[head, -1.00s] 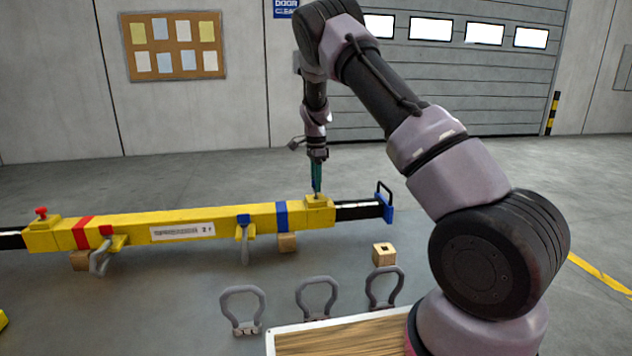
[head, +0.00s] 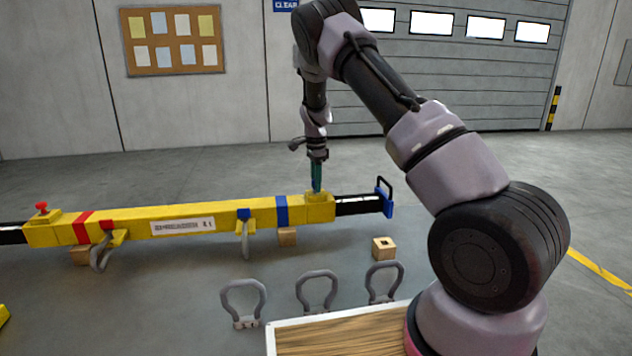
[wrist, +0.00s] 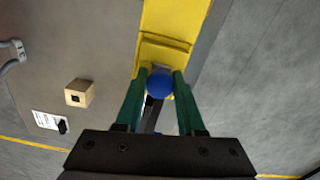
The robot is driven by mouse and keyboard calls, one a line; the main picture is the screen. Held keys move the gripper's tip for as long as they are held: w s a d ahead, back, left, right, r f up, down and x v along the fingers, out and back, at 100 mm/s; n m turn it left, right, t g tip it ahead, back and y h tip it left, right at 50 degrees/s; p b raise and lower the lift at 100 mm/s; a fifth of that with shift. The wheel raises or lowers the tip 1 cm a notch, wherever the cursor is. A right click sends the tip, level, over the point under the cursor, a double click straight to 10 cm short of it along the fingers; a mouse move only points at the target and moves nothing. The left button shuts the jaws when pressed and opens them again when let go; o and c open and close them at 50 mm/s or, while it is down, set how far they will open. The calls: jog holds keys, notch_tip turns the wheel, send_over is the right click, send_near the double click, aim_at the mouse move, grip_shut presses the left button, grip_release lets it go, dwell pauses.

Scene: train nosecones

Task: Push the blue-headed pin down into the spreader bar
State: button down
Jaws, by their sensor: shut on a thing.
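The yellow spreader bar (head: 150,222) lies across the head view, with a raised yellow collar (head: 322,197) near its right end. My gripper (head: 316,188) points straight down over this collar, its green fingertips at the collar's top. In the wrist view my gripper (wrist: 161,75) is shut on the blue-headed pin (wrist: 159,83), with the round blue head between the green fingers. The pin's shank is hidden, so I cannot tell how deep it sits. In the head view the fingers hide the pin.
A black inner beam with a blue end handle (head: 388,202) extends right of the collar. A red-headed pin (head: 41,208) stands at the bar's left end. Shackles (head: 243,304) and a wooden block (head: 383,248) sit on the floor in front. The air around my gripper is clear.

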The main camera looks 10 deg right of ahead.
jog(key=shift+f, duration=0.35)
jog(key=shift+c, duration=2.2)
grip_release()
jog(key=shift+r, duration=0.1)
notch_tip(320, 180, up, 11)
jog(key=shift+f, duration=0.2)
